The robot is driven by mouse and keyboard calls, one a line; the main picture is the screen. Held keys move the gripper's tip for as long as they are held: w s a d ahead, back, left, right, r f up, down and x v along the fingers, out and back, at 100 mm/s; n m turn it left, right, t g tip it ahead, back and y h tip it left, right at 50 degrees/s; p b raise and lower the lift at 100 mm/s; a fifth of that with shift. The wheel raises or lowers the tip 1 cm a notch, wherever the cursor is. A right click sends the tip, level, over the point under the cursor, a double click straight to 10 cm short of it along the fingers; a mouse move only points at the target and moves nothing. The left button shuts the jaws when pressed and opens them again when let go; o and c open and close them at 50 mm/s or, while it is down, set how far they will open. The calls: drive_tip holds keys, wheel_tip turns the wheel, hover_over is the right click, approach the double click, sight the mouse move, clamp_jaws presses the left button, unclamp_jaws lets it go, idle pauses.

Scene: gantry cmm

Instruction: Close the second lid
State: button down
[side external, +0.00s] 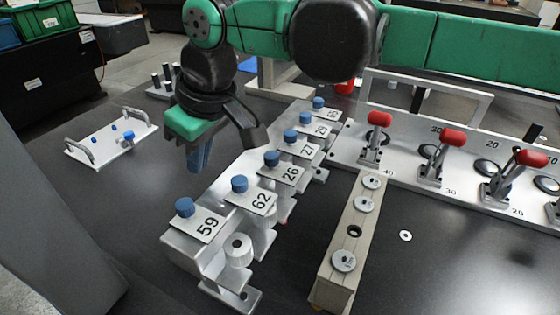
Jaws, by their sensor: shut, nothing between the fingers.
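A row of numbered plates with blue knobs, which look like the lids, runs along a silver stand (190,250). From the front they are the 59 plate (208,226), the 62 plate (262,200), the 26 plate (290,173) and the 27 plate (306,150), with more behind. All look about flat; I cannot tell which are closed. My gripper (198,165) points down to the left of the row, above the dark table. Its blue fingers are shut and empty, apart from the knobs. A ribbed white cylinder (238,250) stands beside the 59 plate.
A beige bar with washers (343,262) lies right of the row. A panel with red-handled toggle clamps (420,168) stands at the right. A white tray with handles (110,140) is at the left. A loose washer (405,236) lies on clear table.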

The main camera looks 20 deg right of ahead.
sight(243, 180)
drive_tip(key=shift+s+d+f, duration=0.2)
drive_tip(key=shift+s+d, duration=1.2)
drive_tip(key=shift+s+d, duration=1)
drive_tip(key=shift+d, duration=0.05)
drive_tip(key=shift+t+y, duration=0.3)
drive_tip(key=w+a, duration=0.3)
drive_tip(key=shift+w+a+r, duration=0.15)
drive_tip(key=shift+w+a, duration=0.15)
drive_tip(key=shift+a, duration=0.05)
drive_tip(key=v, duration=1)
drive_tip(key=w+d+f+m+t, duration=0.2)
drive_tip(key=d+m, duration=0.2)
drive_tip(key=d, duration=1)
drive_tip(key=s+d+f+m+t+h, duration=0.1)
drive_tip(key=s+d+f+m, duration=0.1)
drive_tip(key=d+f, duration=0.3)
drive_tip(key=s+d+f+m+t+h, duration=0.1)
drive_tip(key=s+d+f, duration=0.4)
drive_tip(key=d, duration=0.5)
drive_tip(key=shift+f+m+h, duration=0.25)
drive_tip(key=shift+m+h, duration=0.35)
drive_tip(key=shift+m, duration=0.4)
